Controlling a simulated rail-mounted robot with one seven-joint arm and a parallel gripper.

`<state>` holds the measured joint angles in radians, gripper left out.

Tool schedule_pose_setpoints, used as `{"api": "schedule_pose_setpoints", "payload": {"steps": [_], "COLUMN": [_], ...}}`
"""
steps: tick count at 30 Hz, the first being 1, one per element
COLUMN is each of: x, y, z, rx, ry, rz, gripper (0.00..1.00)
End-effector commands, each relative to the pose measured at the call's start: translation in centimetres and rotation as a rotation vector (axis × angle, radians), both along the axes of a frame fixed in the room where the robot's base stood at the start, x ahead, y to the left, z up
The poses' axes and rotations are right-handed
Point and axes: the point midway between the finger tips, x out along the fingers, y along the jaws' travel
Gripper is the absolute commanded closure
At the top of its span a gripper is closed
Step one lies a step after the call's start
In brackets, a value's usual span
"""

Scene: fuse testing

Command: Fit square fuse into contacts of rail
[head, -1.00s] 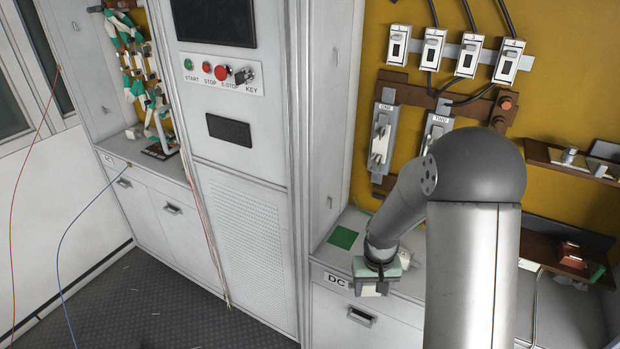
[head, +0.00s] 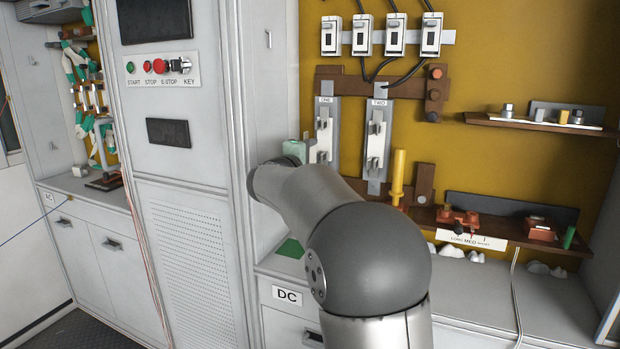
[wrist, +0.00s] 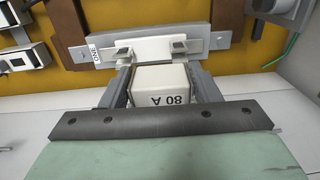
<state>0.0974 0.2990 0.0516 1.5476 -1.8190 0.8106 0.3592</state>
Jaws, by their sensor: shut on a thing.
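My gripper (wrist: 162,80) is shut on the square fuse (wrist: 160,88), a white block marked "80 A", seen between the two grey fingers in the wrist view. Behind the fuse is the rail labelled ONE (wrist: 214,41), a grey strip with a white base and two metal contacts (wrist: 124,52). The fuse lies in front of the span between the contacts; how large the gap is, I cannot tell. In the head view my gripper (head: 309,149) is just left of rail ONE (head: 326,108), and the fuse is not clearly visible. Rail TWO (head: 378,107) hangs to its right.
Several switches (head: 395,36) with black cables sit above the rails. A yellow-handled tool (head: 398,175) stands right of rail TWO. Brown shelves (head: 540,124) project at right. The counter below has a green square (head: 291,248) and a DC label (head: 287,296).

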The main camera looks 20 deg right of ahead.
Motion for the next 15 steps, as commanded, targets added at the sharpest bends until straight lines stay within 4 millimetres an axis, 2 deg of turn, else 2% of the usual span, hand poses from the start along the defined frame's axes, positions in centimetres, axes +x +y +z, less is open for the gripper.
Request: {"api": "schedule_pose_setpoints", "payload": {"steps": [5, 15], "x": [-0.1, -0.1], "y": [0.0, 0.0], "z": [1.5, 1.4], "rx": [-0.024, -0.022], "ry": [-0.021, -0.02], "rz": [0.003, 0.003], "gripper": [0.77, 0.77]}}
